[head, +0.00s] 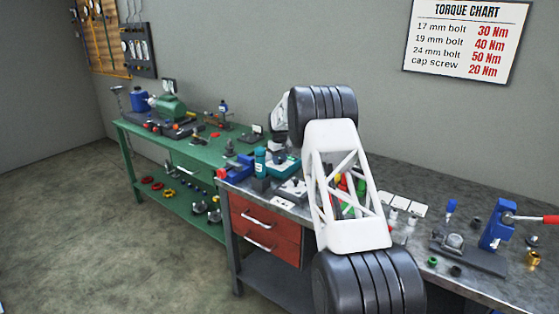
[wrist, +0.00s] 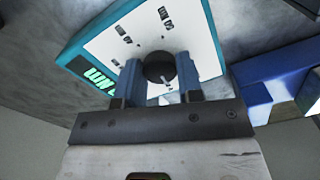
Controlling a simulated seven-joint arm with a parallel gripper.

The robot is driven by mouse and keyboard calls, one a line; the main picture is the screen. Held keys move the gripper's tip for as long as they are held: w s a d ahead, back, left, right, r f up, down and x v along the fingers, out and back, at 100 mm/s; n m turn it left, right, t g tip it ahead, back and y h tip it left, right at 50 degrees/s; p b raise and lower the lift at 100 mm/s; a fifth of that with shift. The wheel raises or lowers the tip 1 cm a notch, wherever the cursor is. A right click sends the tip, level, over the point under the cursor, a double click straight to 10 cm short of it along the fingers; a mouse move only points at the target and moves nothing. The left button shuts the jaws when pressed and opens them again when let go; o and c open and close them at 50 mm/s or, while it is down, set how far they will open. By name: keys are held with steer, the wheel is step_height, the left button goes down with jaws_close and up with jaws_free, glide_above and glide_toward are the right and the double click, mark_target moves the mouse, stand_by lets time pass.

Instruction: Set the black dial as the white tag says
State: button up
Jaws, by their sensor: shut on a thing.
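The black dial (wrist: 158,68) sits on the white face of a teal box (wrist: 226,28). My gripper (wrist: 158,75) is shut on the dial, with one blue-grey finger on each side. A small pale mark shows at the dial's lower edge. Printed marks on the face and a green lit display (wrist: 98,78) appear turned and are hard to read. In the head view the teal box (head: 287,168) stands on the grey bench, and my arm hides the gripper. A small white card (head: 283,202) lies at the bench's front edge; its writing is too small to read.
A blue object (wrist: 270,75) is close to the right of the box in the wrist view. A torque chart (head: 466,38) hangs on the wall. A blue vise-like tool (head: 495,225) and loose parts stand on the right of the bench. A green bench (head: 180,150) is behind left.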

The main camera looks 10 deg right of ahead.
steer(key=m, duration=0.5)
steer(key=shift+r+m, duration=0.1)
steer(key=shift+m, duration=0.2)
steer(key=m, duration=0.6)
stand_by(0.4)
steer(key=o, duration=0.9)
steer(key=shift+r, duration=3.8)
